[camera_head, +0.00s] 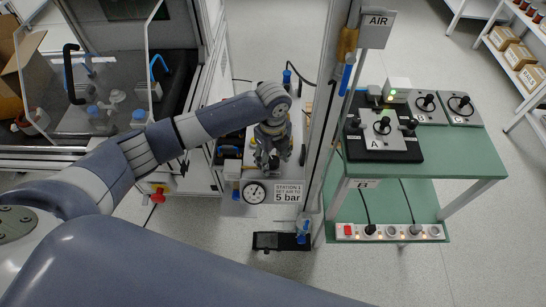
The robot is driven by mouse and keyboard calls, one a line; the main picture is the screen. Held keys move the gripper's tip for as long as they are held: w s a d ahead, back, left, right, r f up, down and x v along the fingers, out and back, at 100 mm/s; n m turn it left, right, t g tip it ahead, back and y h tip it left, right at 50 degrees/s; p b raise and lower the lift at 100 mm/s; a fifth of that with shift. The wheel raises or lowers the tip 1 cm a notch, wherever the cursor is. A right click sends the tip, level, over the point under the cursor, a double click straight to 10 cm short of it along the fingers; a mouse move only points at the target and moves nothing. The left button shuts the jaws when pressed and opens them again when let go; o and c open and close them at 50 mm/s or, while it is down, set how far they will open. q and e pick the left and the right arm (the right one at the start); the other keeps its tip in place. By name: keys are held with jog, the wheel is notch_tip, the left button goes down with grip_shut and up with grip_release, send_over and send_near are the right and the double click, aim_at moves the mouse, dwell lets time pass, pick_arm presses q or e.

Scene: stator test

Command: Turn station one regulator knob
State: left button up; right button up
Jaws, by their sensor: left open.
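My left gripper (266,160) is open and points down over the station one air unit in the middle of the view. A round white pressure gauge (254,192) sits just below and in front of it. The station sign (288,193), beside the gauge on its right, reads "Station 1 set air to 5 bar". I cannot pick out the regulator knob for sure; the gripper covers part of the unit. I cannot tell whether the fingers touch anything. My right gripper is not in view.
A glass-walled enclosure (110,70) stands on the left, with a red button (158,194) below it. A post with an AIR sign (377,28) rises right of the gripper. A green table (455,150) with control boxes and a power strip (390,232) stands further right.

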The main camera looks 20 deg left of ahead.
pick_arm(q)
jog(key=c, duration=1.1)
jog(key=shift+o, duration=0.2)
jog(key=shift+r+p, duration=0.15)
jog(key=shift+p, duration=0.3)
jog(key=n+p, duration=0.3)
jog(key=p, duration=0.1)
jog(key=shift+s+r+n, duration=0.1)
jog(key=shift+r+n, duration=0.05)
jog(key=shift+n, duration=0.15)
jog(key=shift+n+p, duration=0.5)
jog(key=shift+p, duration=0.25)
jog(key=shift+f, duration=0.25)
